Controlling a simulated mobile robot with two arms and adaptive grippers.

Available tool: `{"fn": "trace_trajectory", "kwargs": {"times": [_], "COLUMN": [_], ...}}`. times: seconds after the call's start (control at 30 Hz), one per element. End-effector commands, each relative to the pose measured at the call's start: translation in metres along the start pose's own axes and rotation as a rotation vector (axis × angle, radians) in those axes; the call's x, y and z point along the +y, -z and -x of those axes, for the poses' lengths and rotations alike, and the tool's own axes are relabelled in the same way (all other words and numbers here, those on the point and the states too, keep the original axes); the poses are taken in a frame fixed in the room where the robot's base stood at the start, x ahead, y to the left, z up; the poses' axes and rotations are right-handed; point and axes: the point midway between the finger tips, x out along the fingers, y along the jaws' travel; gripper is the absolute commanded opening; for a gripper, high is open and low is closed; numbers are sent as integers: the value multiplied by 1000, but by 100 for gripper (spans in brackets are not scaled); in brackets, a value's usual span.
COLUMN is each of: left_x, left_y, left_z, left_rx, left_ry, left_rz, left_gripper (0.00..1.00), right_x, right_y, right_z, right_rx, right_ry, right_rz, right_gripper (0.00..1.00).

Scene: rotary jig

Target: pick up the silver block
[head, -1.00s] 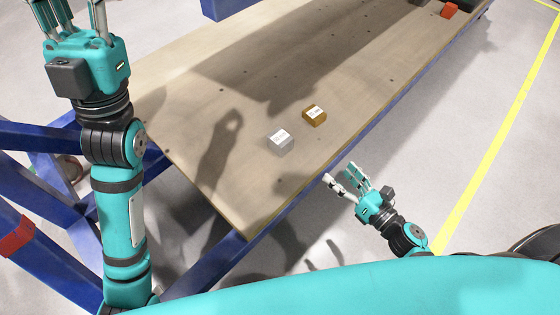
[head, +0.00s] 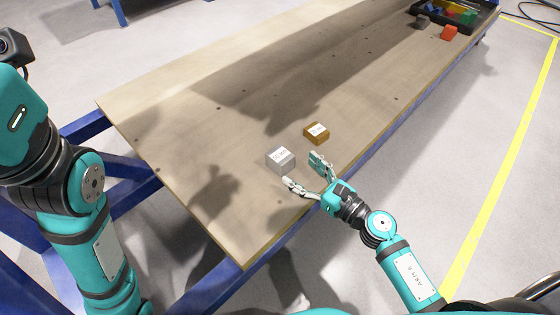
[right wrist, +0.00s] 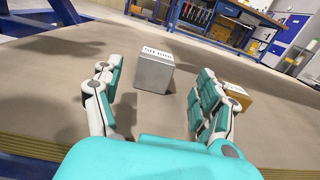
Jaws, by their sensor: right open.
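The silver block (head: 281,160) sits on the wooden table near its front right edge, with a white label on top. In the right wrist view the silver block (right wrist: 153,72) stands just beyond and between my open fingers. My right gripper (head: 304,172) is open and empty, close to the block on its near side, one finger on each side of the approach. It also shows in the right wrist view (right wrist: 154,92). My left arm is at the left of the head view, but its gripper fingers are out of the picture.
A brown-orange block (head: 316,133) with a label sits right of and behind the silver block; it also shows in the right wrist view (right wrist: 235,97), beside the right-hand finger. Far back are a red block (head: 450,32), a dark block (head: 422,21) and a black bin (head: 484,20) of coloured pieces.

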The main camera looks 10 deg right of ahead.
Motion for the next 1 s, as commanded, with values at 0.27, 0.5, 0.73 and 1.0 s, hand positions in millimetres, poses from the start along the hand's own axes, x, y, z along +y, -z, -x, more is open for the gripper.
{"fn": "trace_trajectory", "kwargs": {"times": [0.27,0.5,0.73,1.0], "left_x": [0,1,1,1], "left_y": [0,1,4,4], "left_z": [1,0,-3,-4], "left_rx": [-1,4,16,18], "left_ry": [-1,-2,-4,-4], "left_rz": [0,0,-1,-1], "left_gripper": [0,0,0,0], "right_x": [2,4,4,4], "right_y": [-3,-5,-4,-4], "right_z": [-25,-56,-58,-58], "right_rx": [-3,-1,1,1], "right_ry": [-1,1,1,1], "right_rz": [2,-1,-1,-1], "right_gripper": [75,75,75,46]}}
